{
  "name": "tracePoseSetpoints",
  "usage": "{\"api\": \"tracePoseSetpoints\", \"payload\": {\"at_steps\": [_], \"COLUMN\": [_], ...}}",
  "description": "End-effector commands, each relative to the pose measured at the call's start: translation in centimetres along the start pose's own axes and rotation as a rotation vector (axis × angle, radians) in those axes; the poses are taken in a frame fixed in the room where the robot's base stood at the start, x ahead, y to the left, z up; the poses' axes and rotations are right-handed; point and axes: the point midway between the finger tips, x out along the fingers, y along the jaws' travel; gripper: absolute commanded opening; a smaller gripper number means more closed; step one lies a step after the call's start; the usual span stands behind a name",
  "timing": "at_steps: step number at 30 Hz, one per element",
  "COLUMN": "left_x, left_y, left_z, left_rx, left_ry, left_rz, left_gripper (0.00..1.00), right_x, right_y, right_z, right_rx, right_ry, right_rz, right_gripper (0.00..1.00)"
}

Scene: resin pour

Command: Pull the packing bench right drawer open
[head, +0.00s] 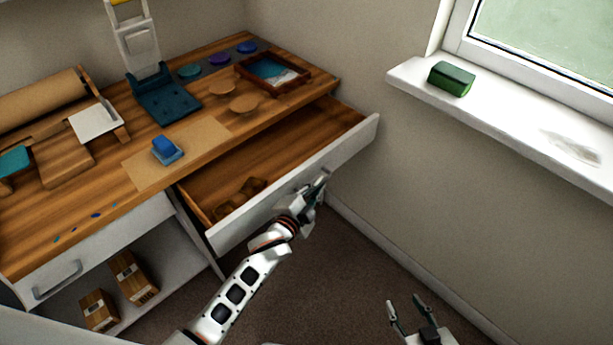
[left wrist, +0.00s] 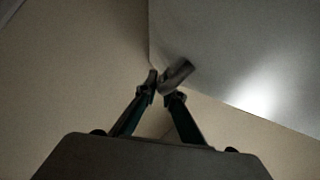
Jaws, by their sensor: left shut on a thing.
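The packing bench (head: 225,135) has its right drawer (head: 345,152) pulled well out, with the wooden inside showing. A brown lobed object (head: 240,195) lies in the drawer's near end. My left gripper (head: 319,182) is at the outer face of the white drawer front and shut on the drawer handle. The handle is mostly hidden by the gripper in the head view. In the left wrist view the handle (left wrist: 178,76) shows as a short grey bar at the fingertips, beside the pale drawer front (left wrist: 235,50). My right gripper (head: 404,303) is open and empty, low over the floor.
A blue block (head: 164,149), a dark teal stand (head: 165,100) and a framed tray (head: 272,72) are on the bench top. The left drawer (head: 100,240) is shut. Boxes (head: 130,277) stand below. A windowsill (head: 510,108) holds a green block (head: 451,79).

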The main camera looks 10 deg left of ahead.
Motion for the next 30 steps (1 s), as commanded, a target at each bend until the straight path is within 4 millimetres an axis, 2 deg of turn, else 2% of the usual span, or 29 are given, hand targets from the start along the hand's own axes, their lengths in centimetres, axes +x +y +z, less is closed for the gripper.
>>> {"api": "tracePoseSetpoints", "payload": {"at_steps": [6,19,20,21,30], "left_x": [-0.53,-0.61,-0.61,-0.61,-0.63], "left_y": [0.93,1.08,1.08,1.07,1.04], "left_z": [-1.11,-1.33,-1.32,-1.32,-1.33], "left_rx": [-0.001,0.0,0.0,0.0,0.0], "left_ry": [-0.001,0.0,0.0,0.0,0.0], "left_rz": [0.001,0.0,0.0,0.0,0.0], "left_gripper": [0.0,0.0,0.1,0.15,0.15], "right_x": [0.0,-0.09,-0.09,-0.09,-0.12], "right_y": [-0.08,-0.08,-0.07,-0.08,-0.08], "right_z": [0.24,-0.21,-0.25,-0.29,0.16], "right_rx": [0.0,0.001,0.002,0.002,0.001], "right_ry": [-0.005,0.002,0.003,0.004,-0.005], "right_rz": [-0.001,-0.001,0.0,0.0,0.0], "right_gripper": [0.4,0.4,0.4,0.4,0.4]}}
